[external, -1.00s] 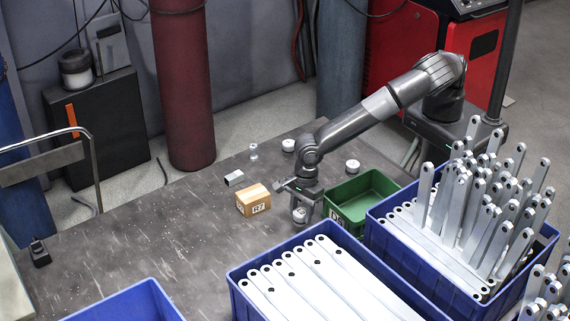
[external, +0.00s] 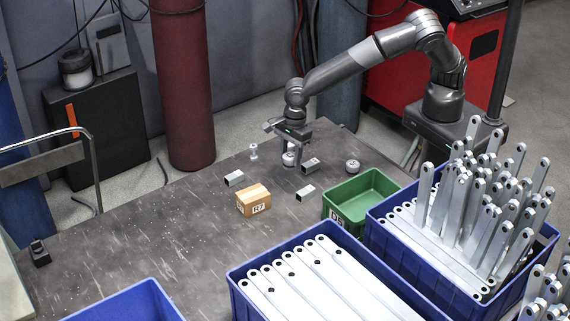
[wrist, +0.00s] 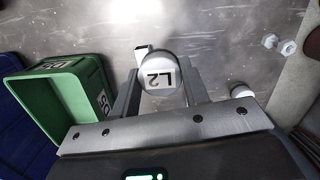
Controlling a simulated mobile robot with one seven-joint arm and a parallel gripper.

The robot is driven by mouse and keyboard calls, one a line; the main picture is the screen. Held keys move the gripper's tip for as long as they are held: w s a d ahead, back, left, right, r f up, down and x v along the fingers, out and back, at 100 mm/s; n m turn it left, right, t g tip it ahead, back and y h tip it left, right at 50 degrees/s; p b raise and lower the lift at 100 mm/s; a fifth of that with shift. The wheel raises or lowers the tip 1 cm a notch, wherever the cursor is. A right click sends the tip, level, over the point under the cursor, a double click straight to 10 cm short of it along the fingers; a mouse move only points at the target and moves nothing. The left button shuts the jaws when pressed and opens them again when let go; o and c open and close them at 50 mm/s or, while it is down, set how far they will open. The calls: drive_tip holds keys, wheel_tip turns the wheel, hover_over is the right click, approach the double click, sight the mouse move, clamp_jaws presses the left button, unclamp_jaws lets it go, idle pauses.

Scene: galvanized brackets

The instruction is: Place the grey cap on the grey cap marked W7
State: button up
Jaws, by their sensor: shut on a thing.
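My gripper (external: 289,150) is shut on a round grey cap (wrist: 158,76) with a white top marked L2, held between both fingers in the wrist view. In the external view this held cap (external: 289,159) shows low between the fingers, near the table top; whether it touches anything below is unclear. Another cap (wrist: 242,90) sits beside the right finger in the wrist view, its marking unreadable. A further grey cap (external: 352,166) stands on the table to the right. No W7 mark is readable.
Small metal blocks lie on the table (external: 130,240): one left (external: 234,178), one right (external: 311,165), one nearer (external: 306,193). A cardboard box marked R7 (external: 253,200), a bolt-like piece (external: 254,151), a green bin (external: 368,188) and blue bracket crates (external: 240,297) stand around.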

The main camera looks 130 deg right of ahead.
drive_tip(key=s+d+r+m, duration=0.2)
drive_tip(key=s+d, duration=0.9)
drive_tip(key=d, duration=0.1)
drive_tip(key=s+d+r+m, duration=0.2)
drive_tip(key=s+d+m, duration=0.1)
drive_tip(key=s+d, duration=0.9)
hover_over(289, 147)
drive_tip(key=s+d, duration=0.2)
drive_tip(key=shift+h, duration=0.3)
drive_tip(key=f, duration=0.7)
drive_tip(key=shift+w+a+f, duration=0.1)
drive_tip(key=shift+w, duration=0.1)
drive_tip(key=shift+w+f, duration=0.1)
drive_tip(key=shift+f, duration=1.9)
drive_tip(key=o, duration=1)
drive_tip(key=shift+f, duration=0.15)
